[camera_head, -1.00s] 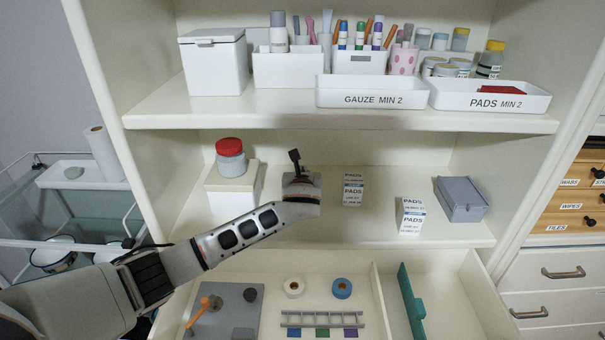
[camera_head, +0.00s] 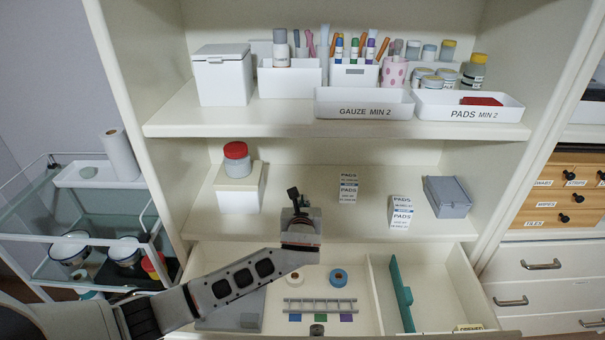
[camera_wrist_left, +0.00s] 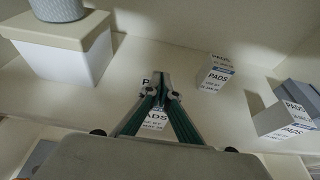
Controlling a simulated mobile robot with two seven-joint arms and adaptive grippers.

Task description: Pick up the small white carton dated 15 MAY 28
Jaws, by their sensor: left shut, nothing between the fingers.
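Small white cartons lettered PADS stand on the middle shelf; their dates are too small to read. One carton (camera_head: 348,188) stands towards the back, also in the left wrist view (camera_wrist_left: 215,75). Another carton (camera_head: 401,212) stands further right and nearer the front, also in the wrist view (camera_wrist_left: 284,120). A third carton (camera_wrist_left: 154,122) shows only in the wrist view, partly hidden behind my fingers. My left gripper (camera_head: 294,193) is shut and empty at the shelf front, left of the two visible cartons. Its fingers (camera_wrist_left: 160,80) meet at the tips. My right gripper is not in view.
A grey box (camera_head: 447,197) stands right of the cartons. A red-lidded jar (camera_head: 237,159) sits on a white box (camera_head: 240,190) at the left. Below is an open drawer (camera_head: 430,280) with tape rolls and a green divider. The shelf above holds labelled trays (camera_head: 364,110).

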